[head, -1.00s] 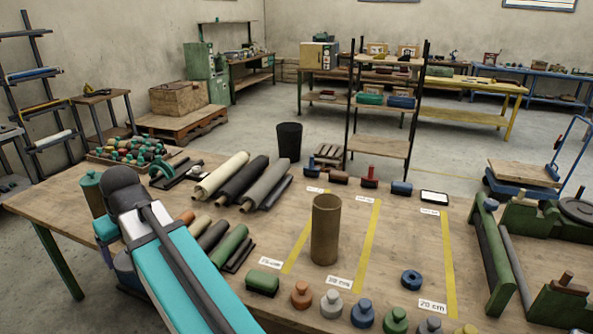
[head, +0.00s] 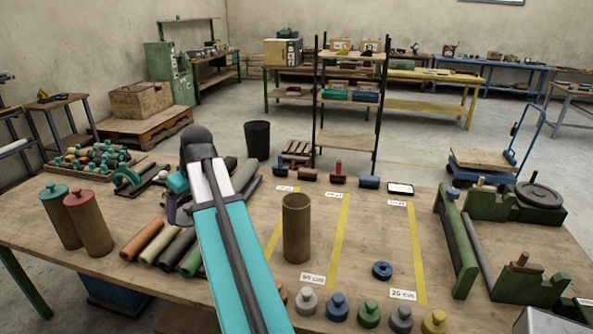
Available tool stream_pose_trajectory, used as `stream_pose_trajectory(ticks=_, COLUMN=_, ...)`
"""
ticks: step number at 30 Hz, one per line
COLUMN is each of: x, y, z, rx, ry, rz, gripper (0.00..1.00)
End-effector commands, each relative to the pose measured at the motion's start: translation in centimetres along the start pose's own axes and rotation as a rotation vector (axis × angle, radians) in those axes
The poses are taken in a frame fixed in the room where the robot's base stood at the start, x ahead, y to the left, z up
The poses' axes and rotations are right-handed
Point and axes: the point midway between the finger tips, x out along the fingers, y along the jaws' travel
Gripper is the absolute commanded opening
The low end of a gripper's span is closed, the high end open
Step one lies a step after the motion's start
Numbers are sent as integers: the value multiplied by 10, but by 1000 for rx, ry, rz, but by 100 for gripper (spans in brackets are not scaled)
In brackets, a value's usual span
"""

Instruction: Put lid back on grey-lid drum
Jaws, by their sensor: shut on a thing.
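An open-topped brown drum (head: 297,232) stands upright on the table, right of my arm, with no lid on it. My arm reaches away over the table and ends left of this drum. My gripper's fingers are hidden behind the arm, so what they hold is not seen. A light grey knobbed piece (head: 307,302) and a darker grey one (head: 401,319) stand in the front row; I cannot tell whether either is the drum's lid. Two lidded drums stand at the left, one with a teal lid (head: 53,191), one with a red lid (head: 78,198).
Blue (head: 336,307), green (head: 369,314) and yellow (head: 434,322) knobbed pieces line the front. A blue ring (head: 382,271) lies right of the open drum. Rolls (head: 146,240) lie left of my arm. A green roller stand (head: 457,240) is at the right. Table between yellow strips is mostly clear.

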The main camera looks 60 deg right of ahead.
Motion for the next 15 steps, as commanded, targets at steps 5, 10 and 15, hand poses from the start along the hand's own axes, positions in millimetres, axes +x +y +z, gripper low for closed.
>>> stream_pose_trajectory(ticks=5, x=-16, y=49, z=16, rx=7, ry=-1, rz=2, gripper=61)
stream_pose_trajectory(ticks=10, x=-30, y=91, z=34, rx=7, ry=0, rz=3, gripper=61)
stream_pose_trajectory(ticks=15, x=-47, y=132, z=55, rx=8, ry=-1, rz=3, gripper=61)
